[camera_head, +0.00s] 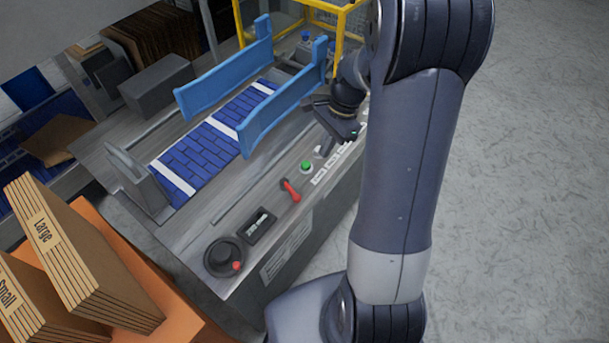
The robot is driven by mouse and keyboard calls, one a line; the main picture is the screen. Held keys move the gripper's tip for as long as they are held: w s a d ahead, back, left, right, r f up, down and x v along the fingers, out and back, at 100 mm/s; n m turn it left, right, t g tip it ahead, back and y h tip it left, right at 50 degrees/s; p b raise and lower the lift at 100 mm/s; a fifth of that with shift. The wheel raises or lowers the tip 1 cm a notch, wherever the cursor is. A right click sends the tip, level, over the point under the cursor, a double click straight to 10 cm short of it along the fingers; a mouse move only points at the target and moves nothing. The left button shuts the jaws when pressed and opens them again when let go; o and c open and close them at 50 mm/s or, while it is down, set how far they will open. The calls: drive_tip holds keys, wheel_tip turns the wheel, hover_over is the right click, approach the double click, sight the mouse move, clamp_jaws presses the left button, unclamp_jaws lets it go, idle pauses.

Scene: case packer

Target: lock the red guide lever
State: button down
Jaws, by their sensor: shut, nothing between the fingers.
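The red guide lever (290,190) is on the grey control panel of the machine, between the green button and the black display box. Its red handle lies at a slant, its upper end up and to the left. My gripper (326,141) is over the panel, up and to the right of the lever, past the green button and apart from the lever. It is shut and empty. Its fingertips are small and partly lost against the panel.
A green button (306,167), a black display (259,226) and a black dial with a red knob (223,257) share the panel. Blue guide rails (284,97) flank the blue conveyor (196,157). Cardboard stacks marked Large (75,257) and Small stand at lower left.

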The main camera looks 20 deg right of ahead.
sight(290, 191)
drive_tip(key=x, duration=0.9)
drive_tip(key=shift+a+f, duration=0.1)
drive_tip(key=shift+f, duration=0.25)
drive_tip(key=shift+s+a+f+p, duration=0.15)
drive_tip(key=shift+s+a+f, duration=0.05)
drive_tip(key=shift+a, duration=0.45)
drive_tip(key=shift+s+a+f+p, duration=0.15)
drive_tip(key=shift+s+a+p, duration=0.05)
drive_tip(key=shift+a, duration=0.45)
drive_tip(key=shift+s+a+f+p, duration=0.15)
drive_tip(key=shift+a+f, duration=0.05)
drive_tip(key=shift+a, duration=0.45)
